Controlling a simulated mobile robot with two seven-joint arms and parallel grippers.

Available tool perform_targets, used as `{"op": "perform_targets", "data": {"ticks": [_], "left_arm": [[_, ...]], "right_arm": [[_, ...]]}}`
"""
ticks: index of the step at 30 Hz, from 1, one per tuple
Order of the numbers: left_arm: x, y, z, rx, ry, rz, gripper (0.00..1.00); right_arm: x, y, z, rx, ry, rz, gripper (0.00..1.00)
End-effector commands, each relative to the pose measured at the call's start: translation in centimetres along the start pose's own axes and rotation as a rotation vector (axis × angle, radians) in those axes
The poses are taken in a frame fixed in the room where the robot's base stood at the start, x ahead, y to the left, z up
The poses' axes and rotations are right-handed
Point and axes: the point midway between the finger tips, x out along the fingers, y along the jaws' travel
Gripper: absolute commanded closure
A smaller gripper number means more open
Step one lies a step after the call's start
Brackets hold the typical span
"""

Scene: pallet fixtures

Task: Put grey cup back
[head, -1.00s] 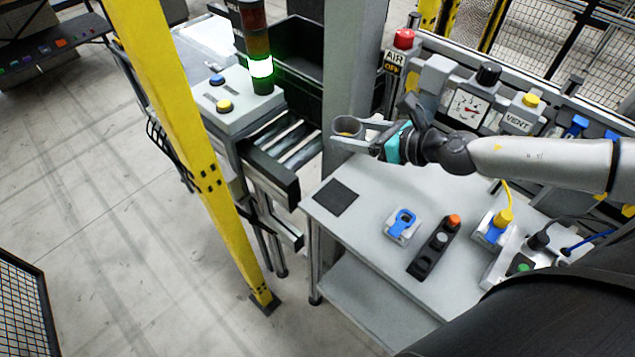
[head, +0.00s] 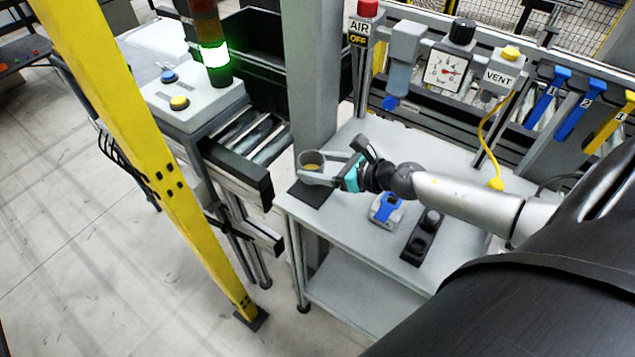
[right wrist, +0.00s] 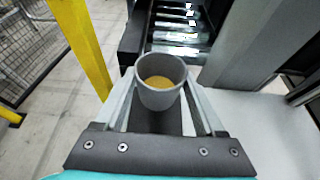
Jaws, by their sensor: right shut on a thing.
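The grey cup (head: 311,160) has a yellowish-brown inside and is upright between the fingers of my right gripper (head: 322,168). In the right wrist view the cup (right wrist: 161,96) sits between the two fingers, with the gripper (right wrist: 160,108) shut on it. A dark square mat (head: 310,194) lies on the grey table (head: 345,262) at its left corner, below the cup. The cup is over the mat; whether its base touches the mat cannot be told. My left gripper is not in view.
A blue-topped fixture (head: 386,207) and a black holder (head: 423,237) stand on the table to the right. A grey post rises behind the cup. A roller conveyor (head: 245,150) and a yellow post (head: 150,170) are left. A gauge panel (head: 446,70) stands behind.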

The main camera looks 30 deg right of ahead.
Motion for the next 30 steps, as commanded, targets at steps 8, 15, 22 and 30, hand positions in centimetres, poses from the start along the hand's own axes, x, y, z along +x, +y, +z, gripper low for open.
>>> {"op": "perform_targets", "data": {"ticks": [8,15,22,30], "left_arm": [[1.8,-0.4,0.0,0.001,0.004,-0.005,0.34],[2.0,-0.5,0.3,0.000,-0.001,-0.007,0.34],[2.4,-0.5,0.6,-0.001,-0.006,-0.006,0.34],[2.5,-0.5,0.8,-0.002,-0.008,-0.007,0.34]], "right_arm": [[1.3,0.0,-3.0,0.004,-0.003,-0.002,0.91],[1.6,0.0,-3.7,-0.001,-0.003,0.000,0.91],[1.7,0.0,-4.0,0.000,-0.002,-0.001,0.91],[1.7,0.0,-4.1,0.000,-0.002,-0.001,0.08]]}}
